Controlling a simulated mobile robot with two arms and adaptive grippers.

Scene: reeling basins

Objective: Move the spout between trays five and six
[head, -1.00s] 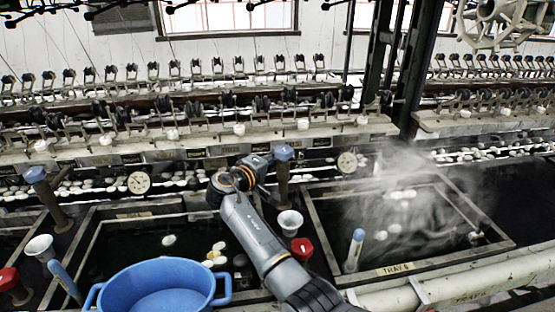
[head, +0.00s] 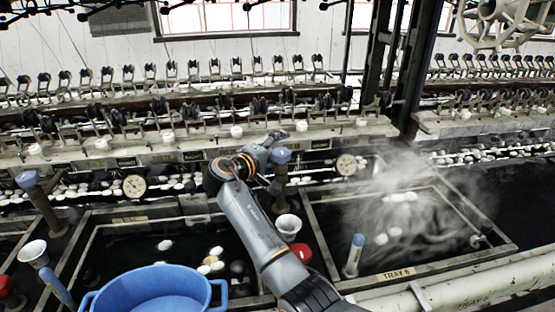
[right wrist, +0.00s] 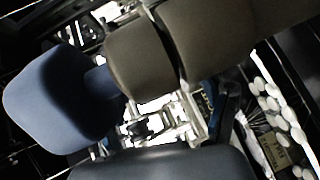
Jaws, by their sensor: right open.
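The spout between the two basins is a brown-grey upright post with a blue cap (head: 282,156). In the right wrist view its blue cap (right wrist: 58,100) fills the left and the post (right wrist: 140,62) crosses the top, very close. My right gripper (head: 274,141) is at the cap, partly behind it; it is open, and contact cannot be told. The right-hand tray (head: 320,240) steams and carries a "TRAY" label (head: 398,274) whose digit is unclear. The left-hand tray (head: 82,245) holds dark water and pale cocoons (head: 213,258). My left gripper is not in view.
A blue tub (head: 160,283) stands at the front left. A white funnel (head: 287,226), a red knob (head: 302,252) and a blue-topped stick (head: 355,255) stand near the spout. A dial (head: 346,165) and the reeling bench (head: 210,145) lie behind. A pale pipe (head: 480,283) runs along the front right.

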